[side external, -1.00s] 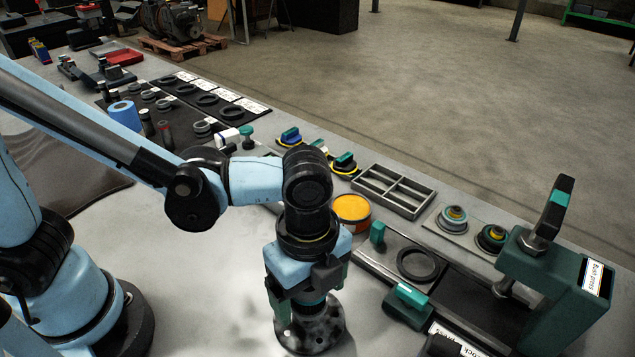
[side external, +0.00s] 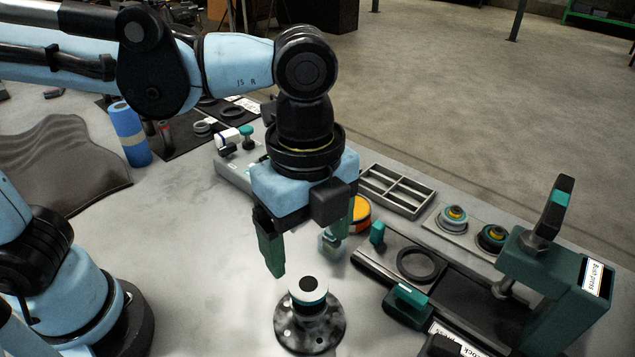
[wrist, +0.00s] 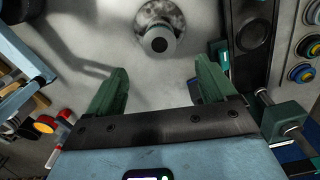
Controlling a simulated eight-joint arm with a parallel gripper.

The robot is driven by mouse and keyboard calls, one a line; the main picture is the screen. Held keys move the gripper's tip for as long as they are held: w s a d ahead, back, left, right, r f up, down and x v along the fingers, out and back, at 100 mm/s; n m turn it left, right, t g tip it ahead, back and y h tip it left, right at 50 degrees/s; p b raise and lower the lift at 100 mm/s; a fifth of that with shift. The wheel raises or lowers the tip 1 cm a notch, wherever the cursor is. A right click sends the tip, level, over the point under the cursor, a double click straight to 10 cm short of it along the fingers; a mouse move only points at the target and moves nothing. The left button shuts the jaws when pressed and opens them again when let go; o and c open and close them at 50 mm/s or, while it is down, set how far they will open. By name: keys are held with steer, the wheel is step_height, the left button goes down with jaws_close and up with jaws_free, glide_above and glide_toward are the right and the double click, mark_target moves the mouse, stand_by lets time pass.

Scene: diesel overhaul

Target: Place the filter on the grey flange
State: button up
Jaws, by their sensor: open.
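The filter (side external: 308,290), a short cylinder with a pale body, a teal band and a dark centre on top, stands upright on the grey flange (side external: 311,330). The flange is a round, mottled disc with holes, lying on the bench. In the wrist view the filter (wrist: 159,41) shows its dark round end, with the flange (wrist: 162,14) behind it. My gripper (side external: 304,260) is above the filter, with its green fingers spread and nothing between them. The open fingers also show in the wrist view (wrist: 160,85), apart from the filter.
A green bench press (side external: 550,285) stands at the right. A dark fixture with a black ring (side external: 417,264) lies right of the flange. A grey divided tray (side external: 397,190) and an orange-topped can (side external: 361,212) are behind. The bench left of the flange is clear.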

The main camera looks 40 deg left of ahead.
steer(key=w+a+f+n+t, duration=0.1)
steer(key=w+a+n+t, duration=0.1)
steer(key=a+n, duration=0.8)
steer(key=w+a+f+n+t, duration=0.2)
steer(key=a+n+t, duration=0.3)
steer(key=a+n, duration=0.5)
steer(key=shift+w+a, duration=0.5)
steer(key=shift+a, duration=0.2)
